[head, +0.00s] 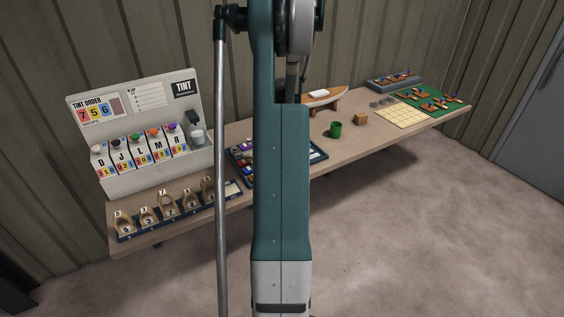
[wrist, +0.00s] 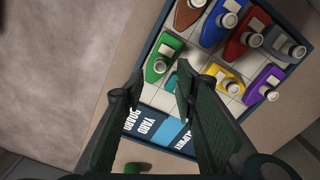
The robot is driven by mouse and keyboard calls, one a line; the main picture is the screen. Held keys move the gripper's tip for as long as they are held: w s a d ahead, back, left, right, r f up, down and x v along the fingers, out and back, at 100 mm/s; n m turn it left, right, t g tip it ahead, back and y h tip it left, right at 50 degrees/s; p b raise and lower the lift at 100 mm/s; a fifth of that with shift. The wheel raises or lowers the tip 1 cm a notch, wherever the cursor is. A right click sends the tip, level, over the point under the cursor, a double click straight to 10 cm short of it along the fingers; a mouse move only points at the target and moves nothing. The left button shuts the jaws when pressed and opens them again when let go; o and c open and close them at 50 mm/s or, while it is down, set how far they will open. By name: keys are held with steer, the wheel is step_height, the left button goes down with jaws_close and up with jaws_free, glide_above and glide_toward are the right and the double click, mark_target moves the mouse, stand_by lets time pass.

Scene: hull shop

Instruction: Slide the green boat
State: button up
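The green boat (wrist: 163,52), with a round white-topped peg, sits in a shallow blue-rimmed tray (wrist: 141,78) in the wrist view. It lies at the tray's edge, just beyond my fingertips. My gripper (wrist: 158,84) is open, its two fingers apart over the tray with no boat held. A teal boat (wrist: 171,84) shows between the fingers, partly hidden by the right one. In the head view the tray (head: 318,150) is partly behind my arm, and my gripper and the green boat are hidden.
Brown (wrist: 187,14), blue (wrist: 213,30), red (wrist: 238,44), grey (wrist: 279,38), yellow (wrist: 229,86) and purple (wrist: 261,78) boats share the tray. A tint rack (head: 150,185) stands left on the bench.

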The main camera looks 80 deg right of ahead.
steer(key=shift+f, duration=0.1)
steer(key=shift+f+b, duration=0.3)
steer(key=shift+f, duration=3.5)
steer(key=shift+c, duration=0.2)
jaws_close()
steer(key=shift+s+d+b, duration=0.6)
steer(key=shift+s+d, duration=1.75)
